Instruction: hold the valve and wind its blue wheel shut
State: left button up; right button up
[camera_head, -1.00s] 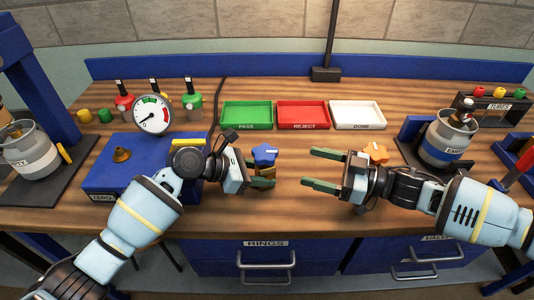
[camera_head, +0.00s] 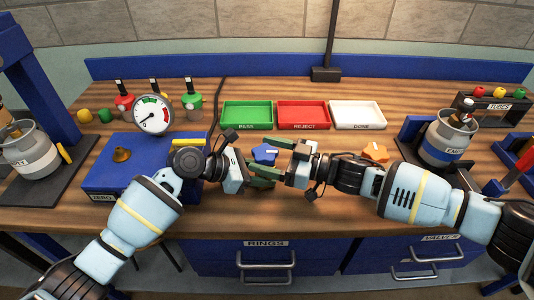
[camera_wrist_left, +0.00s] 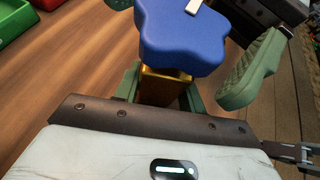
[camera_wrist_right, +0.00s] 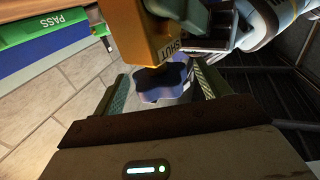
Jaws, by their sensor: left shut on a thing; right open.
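The valve has a brass-yellow body, seen in the left wrist view (camera_wrist_left: 160,86), and a lobed blue wheel (camera_head: 265,155) with a white mark on top. My left gripper (camera_head: 260,181) is shut on the body and holds the valve upright above the bench. My right gripper (camera_head: 270,158) is open, its green fingers either side of the wheel. In the right wrist view the blue wheel (camera_wrist_right: 160,86) lies between the fingertips, with no clear contact. The yellow body (camera_wrist_right: 140,35) there carries a SHUT label. The body is mostly hidden in the head view.
An orange lobed part (camera_head: 375,152) lies behind my right arm. Green (camera_head: 247,126), red (camera_head: 303,126) and white (camera_head: 358,126) trays stand at the back. A blue box (camera_head: 110,180) with a gauge (camera_head: 152,115) stands left. A grey cylinder (camera_head: 440,150) stands right.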

jog(key=shift+a, duration=0.2)
jog(key=c, duration=1)
jog(key=shift+o, duration=0.2)
